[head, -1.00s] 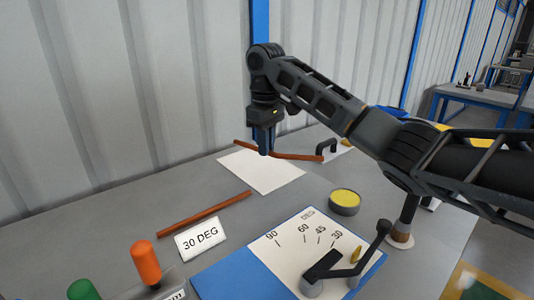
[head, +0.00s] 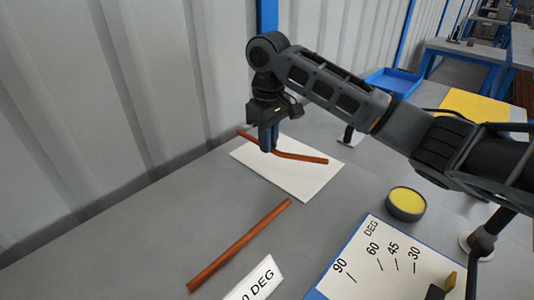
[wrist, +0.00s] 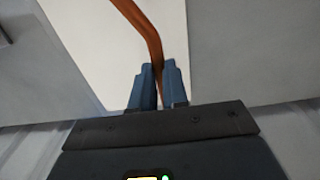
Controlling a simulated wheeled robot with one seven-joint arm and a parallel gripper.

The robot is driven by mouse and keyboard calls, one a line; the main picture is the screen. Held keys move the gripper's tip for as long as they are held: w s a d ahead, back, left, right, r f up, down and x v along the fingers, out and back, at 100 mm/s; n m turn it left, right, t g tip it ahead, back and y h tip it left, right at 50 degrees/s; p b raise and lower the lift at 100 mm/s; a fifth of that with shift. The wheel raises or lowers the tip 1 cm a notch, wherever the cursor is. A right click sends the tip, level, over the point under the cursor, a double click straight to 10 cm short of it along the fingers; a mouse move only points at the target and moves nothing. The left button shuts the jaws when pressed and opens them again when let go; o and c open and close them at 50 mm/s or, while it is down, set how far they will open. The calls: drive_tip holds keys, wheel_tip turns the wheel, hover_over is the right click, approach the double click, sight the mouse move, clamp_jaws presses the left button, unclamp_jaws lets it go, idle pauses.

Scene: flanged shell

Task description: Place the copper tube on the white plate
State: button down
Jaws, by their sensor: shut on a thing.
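The bent copper tube (head: 305,158) is held at its middle by my gripper (head: 268,149), which is shut on it. The gripper points down over the white plate (head: 300,187), a flat sheet on the grey table by the wall. The tube's right part overlaps the plate in the head view; its left end reaches past the plate's far edge. I cannot tell whether the tube touches the plate. In the wrist view the tube (wrist: 134,16) runs up from between the fingertips (wrist: 157,80), with the white plate (wrist: 82,30) behind it.
A straight copper-coloured rod (head: 240,245) lies on the table in front. A 30 DEG sign (head: 256,279), an angle-marked board (head: 380,262) and a round yellow-topped tin (head: 406,203) stand nearer. A dark bracket (head: 350,136) is right of the plate. Table left of the plate is clear.

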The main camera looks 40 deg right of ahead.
sight(266, 166)
drive_tip(key=shift+s+a+f, duration=0.1)
drive_tip(key=shift+a+f, duration=0.2)
drive_tip(key=shift+a, duration=0.1)
drive_tip(key=shift+f, duration=1.9)
drive_tip(key=shift+f, duration=0.15)
drive_tip(key=c, duration=1.1)
unclamp_jaws()
drive_tip(key=shift+c, duration=0.2)
wheel_tip(266, 166, up, 12)
drive_tip(key=shift+p, duration=0.3)
drive_tip(key=shift+r, duration=0.2)
